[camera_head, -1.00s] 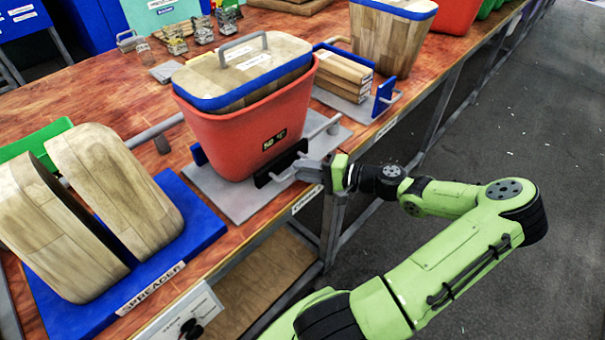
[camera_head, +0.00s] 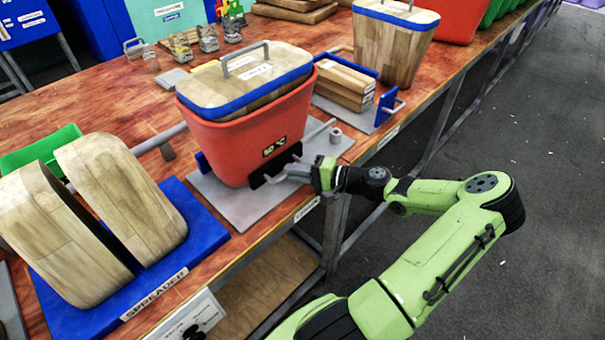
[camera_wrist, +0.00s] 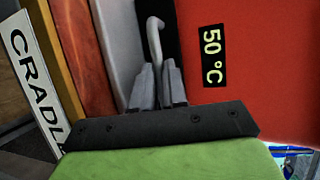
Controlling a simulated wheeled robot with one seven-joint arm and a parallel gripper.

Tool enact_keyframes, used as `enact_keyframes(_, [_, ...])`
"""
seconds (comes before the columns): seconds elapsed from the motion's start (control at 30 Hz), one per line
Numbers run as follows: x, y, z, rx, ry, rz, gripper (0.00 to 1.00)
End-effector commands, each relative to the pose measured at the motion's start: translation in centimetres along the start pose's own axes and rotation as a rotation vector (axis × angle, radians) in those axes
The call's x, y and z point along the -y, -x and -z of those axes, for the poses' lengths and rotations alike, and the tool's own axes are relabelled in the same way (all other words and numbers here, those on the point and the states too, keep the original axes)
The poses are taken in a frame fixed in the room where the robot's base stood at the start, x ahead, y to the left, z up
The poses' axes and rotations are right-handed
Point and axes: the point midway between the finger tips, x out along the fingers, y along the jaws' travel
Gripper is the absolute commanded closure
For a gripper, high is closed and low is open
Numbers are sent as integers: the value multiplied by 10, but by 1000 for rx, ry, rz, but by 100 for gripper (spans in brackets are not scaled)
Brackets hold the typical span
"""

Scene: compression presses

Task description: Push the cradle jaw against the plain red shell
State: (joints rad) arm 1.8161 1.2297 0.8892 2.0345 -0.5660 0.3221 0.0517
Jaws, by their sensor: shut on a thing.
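The plain red shell (camera_head: 235,150) stands on a grey plate of the cradle (camera_head: 235,207), with a blue-rimmed wooden block (camera_head: 245,85) and grey handle in its top. A "50 °C" label is on its front; the shell also fills the right of the wrist view (camera_wrist: 265,75). The black cradle jaw (camera_head: 258,181) is upright along the shell's lower front; I cannot tell whether it touches. My gripper (camera_head: 287,173) is in front of the jaw. In the wrist view its fingers (camera_wrist: 157,85) are shut on the jaw's bent grey handle (camera_wrist: 154,38).
The blue spreader (camera_head: 205,215) with two wooden halves (camera_head: 120,200) stands to the left. Stacked boards (camera_head: 345,85) in another blue-and-grey fixture are to the right, with a wooden tub (camera_head: 390,50) beyond. The table's front edge runs under my arm; open floor lies right.

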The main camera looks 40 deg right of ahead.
Motion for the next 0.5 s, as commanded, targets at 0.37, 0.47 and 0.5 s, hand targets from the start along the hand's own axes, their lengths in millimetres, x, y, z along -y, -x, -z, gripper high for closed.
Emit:
enact_keyframes(0.37, [1, -1, 1, -4, 3, 5, 77])
enact_keyframes(0.47, [1, -1, 1, -3, 3, 4, 77])
enact_keyframes(0.5, [1, -1, 1, -3, 2, 4, 77])
